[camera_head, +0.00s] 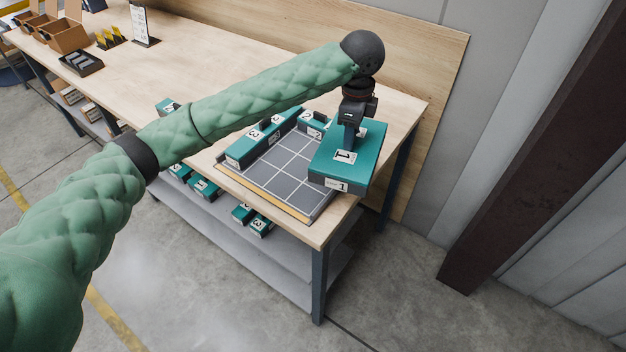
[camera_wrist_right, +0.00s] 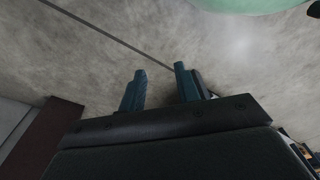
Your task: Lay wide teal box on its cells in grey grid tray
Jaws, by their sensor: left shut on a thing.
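The wide teal box (camera_head: 362,167), labelled 1, is held under my left gripper (camera_head: 351,138), which is shut on it. The box covers the right part of the grey grid tray (camera_head: 279,170) in the head view; whether it touches the tray is hard to tell. The tray's left and middle cells show bare. A long teal box labelled 3 (camera_head: 248,150) stands along the tray's back left side, and a teal box labelled 2 (camera_head: 315,125) sits at its back. My right gripper (camera_wrist_right: 162,78) is open and empty above the floor in the right wrist view.
The wooden table (camera_head: 215,80) has free room left of the tray, partly behind my left arm. Brown bins (camera_head: 65,35), a black holder (camera_head: 82,62) and a sign (camera_head: 143,25) stand far left. More teal boxes (camera_head: 203,188) lie on the shelf below. A wooden panel (camera_head: 420,60) backs the table.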

